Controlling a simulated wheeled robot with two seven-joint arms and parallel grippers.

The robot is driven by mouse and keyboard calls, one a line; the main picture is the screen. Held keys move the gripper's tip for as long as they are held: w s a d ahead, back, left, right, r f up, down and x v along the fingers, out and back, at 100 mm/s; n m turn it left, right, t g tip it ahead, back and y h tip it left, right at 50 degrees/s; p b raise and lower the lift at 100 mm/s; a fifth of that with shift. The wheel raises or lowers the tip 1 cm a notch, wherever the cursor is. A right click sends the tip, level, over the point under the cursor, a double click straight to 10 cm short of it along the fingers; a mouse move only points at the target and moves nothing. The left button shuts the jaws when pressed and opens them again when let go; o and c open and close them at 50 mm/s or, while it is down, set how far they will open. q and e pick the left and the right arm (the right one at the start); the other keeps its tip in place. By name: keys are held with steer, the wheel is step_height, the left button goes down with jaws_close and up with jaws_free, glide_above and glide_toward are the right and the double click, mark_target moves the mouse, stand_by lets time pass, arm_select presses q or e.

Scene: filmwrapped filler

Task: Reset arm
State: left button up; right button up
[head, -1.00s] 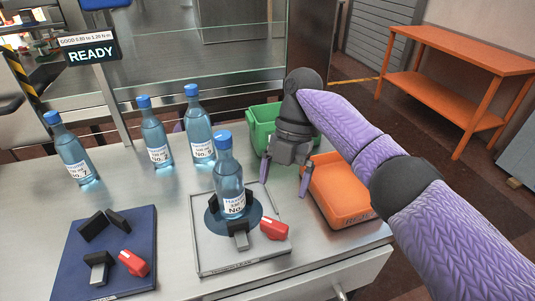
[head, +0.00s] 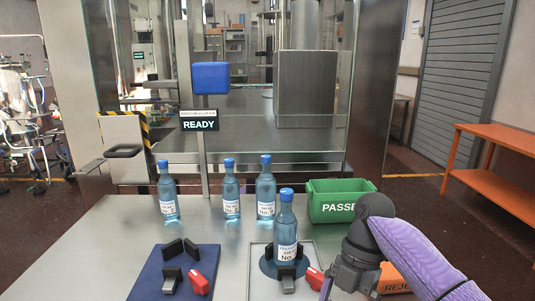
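My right gripper (head: 350,291) hangs at the lower right of the head view, over the front of the table beside the orange REJECT bin (head: 397,282). Its fingers look spread with nothing between them, though the tips are near the picture's lower edge. My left gripper is not in view. A blue bottle (head: 287,227) stands upright on the round dark seat of the grey fixture (head: 258,257), left of my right gripper and apart from it.
Three more bottles (head: 167,195) (head: 231,191) (head: 265,190) stand upright behind. A green PASSED bin (head: 341,207) is at the back right. A blue fixture plate (head: 160,279) with a red handle (head: 199,284) lies front left. A READY sign (head: 199,125) hangs behind. The table's left is clear.

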steer(key=s+a+f+m+t, duration=0.1)
steer(key=s+a+f+m, duration=0.2)
steer(key=s+f+m, duration=0.3)
steer(key=s+a+f+m+t, duration=0.1)
steer(key=s+a+f+m, duration=0.25)
steer(key=f, duration=0.55)
steer(key=s+d+r+m+t+h, duration=0.1)
steer(key=s+d+m+t, duration=0.1)
steer(key=s+d+m, duration=0.4)
steer(key=s+d+m+t+h, duration=0.2)
steer(key=s+m, duration=0.7)
steer(key=m, duration=0.1)
step_height(320, 180, down, 18)
steer(key=s+g, duration=0.1)
steer(key=s, duration=0.2)
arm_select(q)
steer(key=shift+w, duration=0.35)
arm_select(e)
steer(key=s+d+f+n+g, duration=0.1)
steer(key=s+d+f, duration=0.3)
steer(key=s+f, duration=0.6)
steer(key=s, duration=0.3)
steer(key=shift+s, duration=0.2)
